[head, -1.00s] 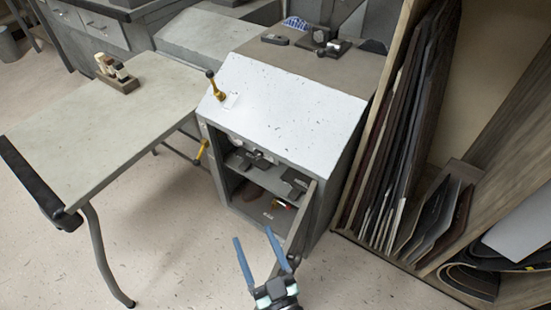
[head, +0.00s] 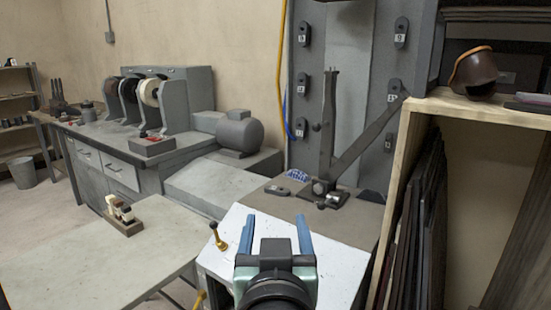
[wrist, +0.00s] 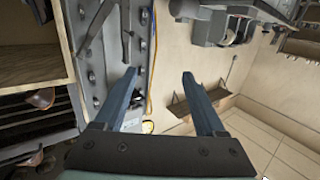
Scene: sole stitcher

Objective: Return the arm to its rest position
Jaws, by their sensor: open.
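My gripper (head: 276,232) shows at the bottom middle of the head view, its two blue fingers apart with nothing between them. It is in front of the white sloped top of the stitcher cabinet (head: 338,262) as seen from the head, and covers part of it. In the wrist view my gripper (wrist: 158,90) is also open and empty, with the back wall and the grey machine column beyond the fingers.
A workbench (head: 80,250) with a small brush block (head: 122,222) stands at left. A grinding machine (head: 150,110) is behind it. A wooden shelf (head: 470,112) with dark sheets stands close at right, a brown rounded item (head: 474,76) on top.

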